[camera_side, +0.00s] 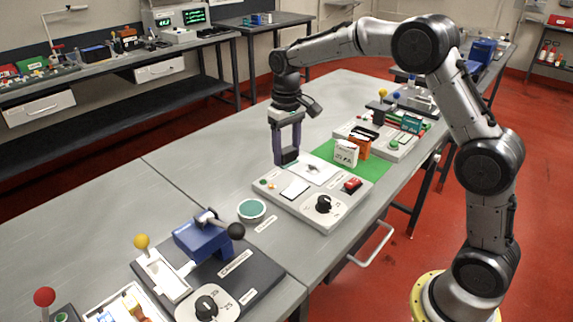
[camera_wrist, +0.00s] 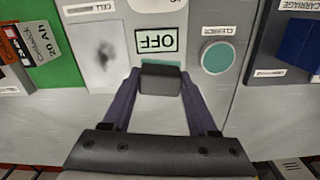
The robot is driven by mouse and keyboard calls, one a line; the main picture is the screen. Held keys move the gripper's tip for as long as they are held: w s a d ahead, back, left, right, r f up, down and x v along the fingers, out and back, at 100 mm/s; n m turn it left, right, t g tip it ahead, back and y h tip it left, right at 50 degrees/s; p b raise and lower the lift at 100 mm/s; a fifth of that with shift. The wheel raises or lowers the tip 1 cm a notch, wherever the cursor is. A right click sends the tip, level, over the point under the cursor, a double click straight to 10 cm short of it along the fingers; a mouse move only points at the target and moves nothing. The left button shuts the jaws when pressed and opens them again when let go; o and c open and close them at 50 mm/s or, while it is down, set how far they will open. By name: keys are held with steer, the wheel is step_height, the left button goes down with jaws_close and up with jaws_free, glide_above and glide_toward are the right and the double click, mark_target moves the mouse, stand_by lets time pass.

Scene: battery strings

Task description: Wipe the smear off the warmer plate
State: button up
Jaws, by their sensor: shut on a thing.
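The warmer plate is the pale square (camera_side: 325,176) on the light grey console in the side view. A dark grey smear (camera_side: 311,168) lies on it. In the wrist view the plate (camera_wrist: 88,78) is at upper left, with the blurred smear (camera_wrist: 103,53) near its middle. My gripper (camera_side: 288,154) points down, its purple fingers shut on a small black block (camera_wrist: 160,80). A teal strip shows along the block's far edge. The block is at the console's left back edge, beside the plate and clear of the smear. I cannot tell whether it touches the surface.
A round teal pad (camera_side: 251,209) sits on the bench left of the console. The console bears an OFF display (camera_wrist: 155,41), a black knob (camera_side: 323,204) and a red switch (camera_side: 352,184). Small boxes (camera_side: 346,153) stand on a green mat behind. A blue device (camera_side: 200,240) stands at front left.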

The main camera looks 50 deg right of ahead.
steer(key=w+d+r, duration=0.1)
steer(key=d, duration=0.8)
steer(key=m, duration=0.2)
glide_above(320, 164)
steer(key=shift+w+d+f, duration=0.1)
steer(key=shift+w+f, duration=0.1)
steer(key=shift+f, duration=1.65)
steer(key=shift+w+f, duration=0.2)
steer(key=shift+f, duration=1.6)
steer(key=shift+a+f, duration=0.45)
steer(key=shift+f, duration=0.1)
steer(key=shift+a+f, duration=0.15)
steer(key=shift+a, duration=2.9)
steer(key=shift+d, duration=3.35)
steer(key=shift+s+d, duration=0.1)
steer(key=shift+d, duration=0.1)
steer(key=shift+s+a, duration=0.35)
steer(key=shift+a, duration=3.2)
steer(key=shift+d, duration=3.55)
step_height(320, 164, up, 8)
